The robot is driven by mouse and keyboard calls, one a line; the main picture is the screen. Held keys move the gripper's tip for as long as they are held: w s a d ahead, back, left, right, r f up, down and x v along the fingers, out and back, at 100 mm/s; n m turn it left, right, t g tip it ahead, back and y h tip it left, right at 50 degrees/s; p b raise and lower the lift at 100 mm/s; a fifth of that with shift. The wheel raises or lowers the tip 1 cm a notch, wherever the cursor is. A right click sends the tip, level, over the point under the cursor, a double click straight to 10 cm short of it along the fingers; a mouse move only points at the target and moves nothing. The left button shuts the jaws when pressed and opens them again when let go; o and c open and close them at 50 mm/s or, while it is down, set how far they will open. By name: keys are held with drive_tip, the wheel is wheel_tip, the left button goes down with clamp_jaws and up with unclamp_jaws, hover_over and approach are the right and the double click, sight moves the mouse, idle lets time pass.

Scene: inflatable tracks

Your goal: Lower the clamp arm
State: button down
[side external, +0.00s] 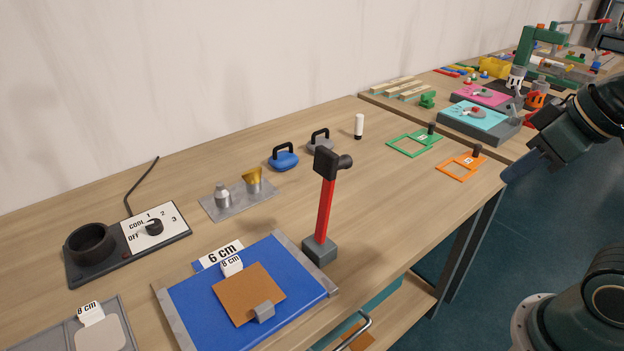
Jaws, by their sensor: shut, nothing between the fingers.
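I cannot tell for certain which thing is the clamp arm. A thin grey rod with a red end (602,21) sticks out at the far back right, near a green upright frame (525,45); it is small and its mount is unclear. A red upright bar with a black head (325,205) stands in a grey block on the near table, and looks like a hammer. My gripper (510,175) is at the right, beyond the table's right edge. It is shut, empty and apart from everything.
A blue board (190,305) with an orange-brown square lies at the front edge. A heater with a dial (154,228) is at left. Blue and grey kettlebells (284,160), green and orange frames (415,145) and a turquoise-topped box (474,116) stand farther back.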

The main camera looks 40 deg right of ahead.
drive_tip(key=w+d+y, duration=0.1)
drive_tip(key=w+y, duration=0.2)
drive_tip(key=w, duration=0.7)
drive_tip(key=w+d+r+n+y, duration=0.1)
drive_tip(key=w+y, duration=0.2)
drive_tip(key=w, duration=0.6)
drive_tip(key=shift+w+d+g, duration=0.3)
drive_tip(key=shift+w+d, duration=0.05)
drive_tip(key=shift+w, duration=0.05)
drive_tip(key=w+a+f, duration=0.4)
drive_tip(key=a+f, duration=0.3)
drive_tip(key=a, duration=0.2)
idle(0.5)
drive_tip(key=shift+a+n, duration=0.1)
drive_tip(key=shift+n, duration=0.2)
